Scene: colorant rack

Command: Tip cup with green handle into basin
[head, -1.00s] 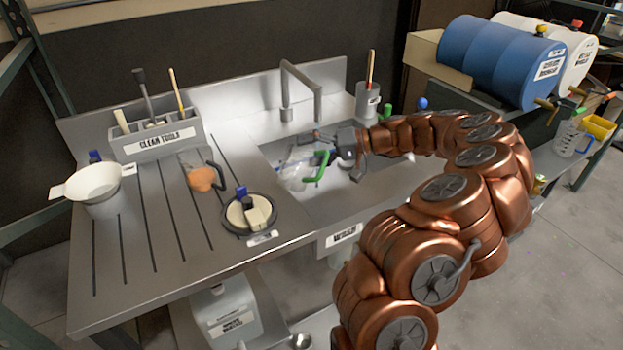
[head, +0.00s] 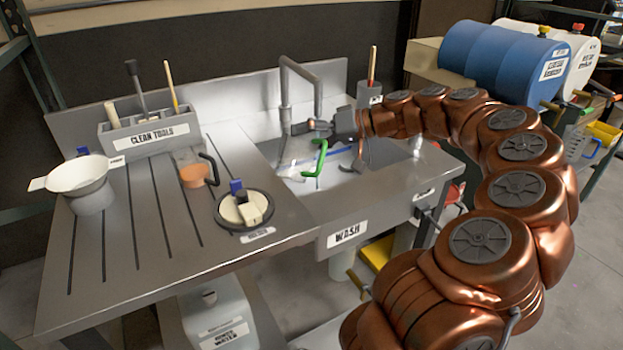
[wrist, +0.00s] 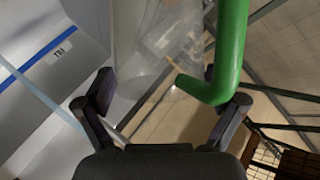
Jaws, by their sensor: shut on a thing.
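The cup's green handle (head: 319,162) shows over the wash basin (head: 345,212) in the head view. My gripper (head: 318,128) is at the top of this handle and shut on it. The clear cup body is hard to make out in the head view. In the wrist view, the green handle (wrist: 230,50) runs down beside the right finger of my gripper (wrist: 165,105). The see-through cup (wrist: 160,40) fills the upper middle there and looks tilted. Whether it holds liquid cannot be told.
A grey faucet (head: 284,95) arches behind the basin, close to my gripper. On the drainboard left stand a clean tools holder (head: 150,136), a white bowl (head: 78,176), an orange cup (head: 192,177) and a round lidded thing (head: 245,212). A blue drum (head: 500,52) lies at back right.

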